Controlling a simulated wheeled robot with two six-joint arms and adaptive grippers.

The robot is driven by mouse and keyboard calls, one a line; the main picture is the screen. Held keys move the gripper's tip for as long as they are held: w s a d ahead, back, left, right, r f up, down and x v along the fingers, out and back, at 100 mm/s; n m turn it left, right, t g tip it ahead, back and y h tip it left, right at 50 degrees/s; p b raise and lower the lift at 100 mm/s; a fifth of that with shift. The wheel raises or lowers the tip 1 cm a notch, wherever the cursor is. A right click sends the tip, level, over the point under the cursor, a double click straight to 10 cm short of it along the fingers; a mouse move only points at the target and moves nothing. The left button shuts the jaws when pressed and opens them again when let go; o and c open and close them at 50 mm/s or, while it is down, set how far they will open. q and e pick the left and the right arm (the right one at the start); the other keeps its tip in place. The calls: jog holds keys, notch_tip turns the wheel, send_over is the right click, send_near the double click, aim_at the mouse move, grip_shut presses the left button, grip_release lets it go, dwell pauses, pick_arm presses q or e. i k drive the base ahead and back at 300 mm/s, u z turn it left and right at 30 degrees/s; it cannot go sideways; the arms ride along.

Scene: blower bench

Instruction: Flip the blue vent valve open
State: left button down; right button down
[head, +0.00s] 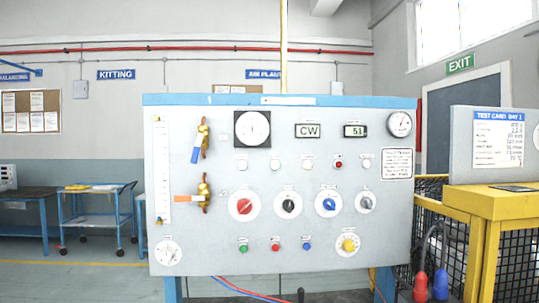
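Neither of my grippers shows in the head view.
The panel carries gauges, displays, small buttons and coloured knobs, such as a red knob (244,206) right of the valves. A yellow stand (490,204) and a wire cage are at the right. A blue cart (98,212) stands at the back left. Hoses hang below the panel.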

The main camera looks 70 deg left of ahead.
aim_at(197, 149)
jog(key=z, duration=0.25)
jog(key=k, duration=1.15)
jog(key=u, duration=1.1)
